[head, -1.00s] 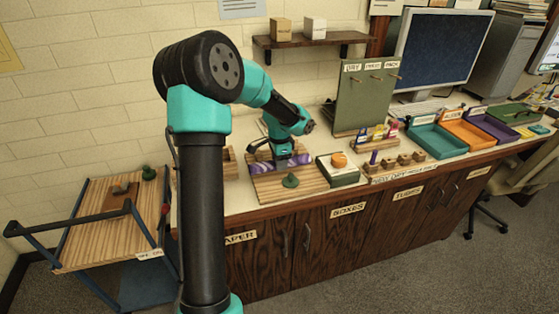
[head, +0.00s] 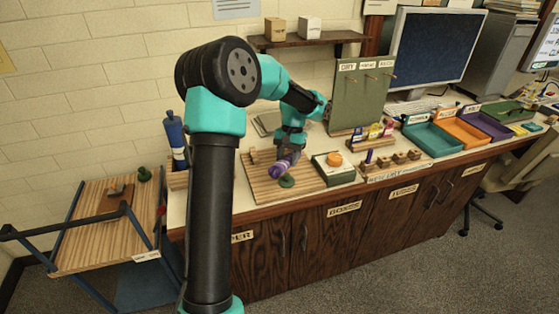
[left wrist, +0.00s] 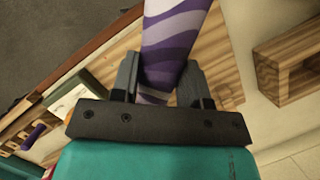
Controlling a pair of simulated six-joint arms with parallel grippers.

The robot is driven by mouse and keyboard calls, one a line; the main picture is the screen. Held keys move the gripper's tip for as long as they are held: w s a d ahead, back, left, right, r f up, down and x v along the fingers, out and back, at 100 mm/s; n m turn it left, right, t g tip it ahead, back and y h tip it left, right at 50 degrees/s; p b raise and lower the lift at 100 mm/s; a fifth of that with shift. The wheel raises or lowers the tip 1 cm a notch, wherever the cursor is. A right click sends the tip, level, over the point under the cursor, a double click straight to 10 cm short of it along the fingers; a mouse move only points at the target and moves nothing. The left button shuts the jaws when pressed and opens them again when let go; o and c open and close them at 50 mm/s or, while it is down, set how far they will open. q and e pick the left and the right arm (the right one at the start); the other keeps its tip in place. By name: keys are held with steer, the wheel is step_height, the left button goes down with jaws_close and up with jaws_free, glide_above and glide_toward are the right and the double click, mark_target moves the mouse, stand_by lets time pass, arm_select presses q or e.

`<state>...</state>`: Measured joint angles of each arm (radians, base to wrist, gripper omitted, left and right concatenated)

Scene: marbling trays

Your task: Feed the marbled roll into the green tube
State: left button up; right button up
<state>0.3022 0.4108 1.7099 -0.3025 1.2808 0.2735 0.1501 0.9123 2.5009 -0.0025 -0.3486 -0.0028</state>
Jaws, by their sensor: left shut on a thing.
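The purple-and-white marbled roll (head: 278,170) is held by my left gripper (head: 289,150) above the wooden board (head: 262,188) on the counter. In the left wrist view the marbled roll (left wrist: 175,38) stands up between the two dark fingers of my left gripper (left wrist: 160,88), which are shut on it. The roll's far end runs out of the top of that view. My right gripper is not in view.
A box with an orange knob (head: 334,159) is just right. A blue cylinder (head: 175,135) stands at the counter's left end. A green pegboard (head: 358,95) and small bottles (head: 374,131) are behind to the right.

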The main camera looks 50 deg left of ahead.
arm_select(q)
steer(key=w+d+r+n+t+h, duration=0.3)
steer(key=r+n, duration=0.3)
steer(key=r, duration=0.3)
steer(key=w+d+r+n+t+h, duration=0.2)
steer(key=d+r+n+t+h, duration=0.3)
steer(key=r, duration=0.4)
steer(key=w+d+r+n+t+h, duration=0.3)
steer(key=d+r+n+t+h, duration=0.1)
steer(key=r+n, duration=0.4)
steer(key=shift+w+d+r+n+t+h, duration=0.4)
steer(key=shift+r+h, duration=0.25)
steer(key=shift+h, duration=0.25)
steer(key=shift+s, duration=0.1)
